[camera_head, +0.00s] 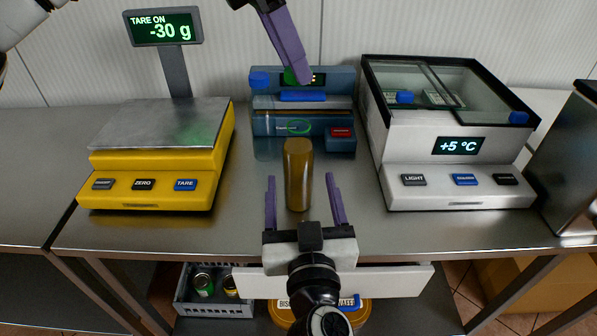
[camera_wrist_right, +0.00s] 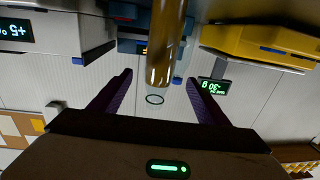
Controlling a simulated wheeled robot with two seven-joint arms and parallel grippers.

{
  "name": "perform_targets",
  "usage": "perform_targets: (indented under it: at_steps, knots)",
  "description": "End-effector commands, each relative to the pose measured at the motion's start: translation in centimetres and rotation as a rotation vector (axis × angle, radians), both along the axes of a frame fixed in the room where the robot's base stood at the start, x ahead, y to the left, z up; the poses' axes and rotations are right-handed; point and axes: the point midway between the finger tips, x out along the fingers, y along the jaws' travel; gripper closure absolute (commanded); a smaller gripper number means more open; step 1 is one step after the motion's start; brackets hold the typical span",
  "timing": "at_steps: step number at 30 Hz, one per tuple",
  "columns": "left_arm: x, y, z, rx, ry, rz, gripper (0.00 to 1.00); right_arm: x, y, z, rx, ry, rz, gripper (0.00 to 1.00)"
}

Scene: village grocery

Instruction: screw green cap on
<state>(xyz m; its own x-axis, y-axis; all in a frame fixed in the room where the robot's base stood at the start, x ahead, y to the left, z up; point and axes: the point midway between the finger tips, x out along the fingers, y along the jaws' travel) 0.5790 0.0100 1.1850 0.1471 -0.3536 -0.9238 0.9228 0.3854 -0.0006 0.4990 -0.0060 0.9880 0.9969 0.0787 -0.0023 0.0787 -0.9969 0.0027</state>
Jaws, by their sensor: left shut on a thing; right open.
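A tall bottle with brown contents (camera_head: 298,180) stands upright on the metal counter. In the right wrist view, the bottle (camera_wrist_right: 163,50) appears upside down, with a clear neck and a dark ring at its mouth. The green cap (camera_head: 289,77) is high above and behind the bottle, at my left gripper (camera_head: 298,78), which is shut on it; one purple finger partly hides it. My right gripper (camera_head: 304,186) is open, its purple fingers on either side of the bottle's lower part, apart from it. It also shows in the right wrist view (camera_wrist_right: 158,85).
A yellow scale (camera_head: 150,165) reading -30 g stands left. A blue machine (camera_head: 270,124) with a red button is behind the bottle. A white glass-topped cooler (camera_head: 420,150) showing +5 °C stands right. A crate (camera_head: 215,309) sits below.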

Motion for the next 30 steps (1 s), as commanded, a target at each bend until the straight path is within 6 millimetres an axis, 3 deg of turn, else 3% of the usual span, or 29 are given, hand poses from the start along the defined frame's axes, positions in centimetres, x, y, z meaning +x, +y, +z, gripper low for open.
perform_targets:
  at_steps: [7, 11, 24, 30]
  knots:
    - [0.0, 0.1, 0.0, 0.000, 0.000, -0.002, 0.88, 0.2, 0.0, 0.0, 0.001, -0.002, -0.001, 0.31]
    - [0.0, 0.1, 0.0, 0.000, 0.000, -0.003, 0.88, 1.2, 0.0, 0.0, 0.000, -0.003, -0.002, 0.31]
    - [0.0, 0.1, -0.1, 0.001, 0.000, -0.003, 0.88, 9.1, 0.6, 0.1, 0.001, -0.003, -0.002, 0.31]
    - [0.0, 0.1, -0.1, 0.001, 0.000, -0.003, 0.88, 11.4, 0.8, 0.0, 0.001, -0.002, -0.001, 0.31]
